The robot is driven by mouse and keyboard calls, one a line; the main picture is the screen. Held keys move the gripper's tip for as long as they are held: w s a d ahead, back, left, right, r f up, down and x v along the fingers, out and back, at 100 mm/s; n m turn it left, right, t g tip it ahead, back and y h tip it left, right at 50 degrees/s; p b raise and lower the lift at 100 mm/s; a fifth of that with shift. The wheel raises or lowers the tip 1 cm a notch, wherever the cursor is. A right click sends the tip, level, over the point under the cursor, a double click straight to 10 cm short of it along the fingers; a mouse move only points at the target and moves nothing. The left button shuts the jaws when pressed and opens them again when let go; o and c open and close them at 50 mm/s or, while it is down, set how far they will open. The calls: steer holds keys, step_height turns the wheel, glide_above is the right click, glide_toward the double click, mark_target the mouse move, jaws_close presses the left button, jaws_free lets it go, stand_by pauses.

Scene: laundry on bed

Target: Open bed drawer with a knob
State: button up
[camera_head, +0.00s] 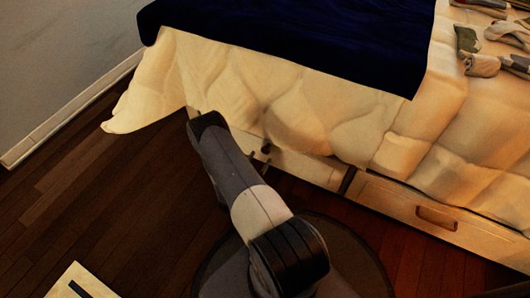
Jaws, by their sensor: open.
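The pale bed drawer (308,168) shows as a strip of front under the hanging quilt, right of my arm. A small dark knob (266,148) shows near its left part, close to the quilt's lower edge. My arm reaches up from the bottom centre and hides the left part of this drawer front. My gripper (256,157) is mostly hidden behind the arm; only a small dark tip seems to show beside the knob. It is open. I cannot tell whether it touches the knob. The drawer looks shut.
A second drawer (390,195) with a bar handle (436,218) is at the right. The cream quilt (235,85) drapes over the drawer tops and reaches the floor at left. A dark blue blanket (300,35) and clothes (480,64) lie on the bed.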

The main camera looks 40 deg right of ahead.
mark_target(265, 152)
steer(key=shift+b+x, duration=0.75)
steer(key=shift+x, duration=2.05)
steer(key=shift+c, duration=0.2)
jaws_close()
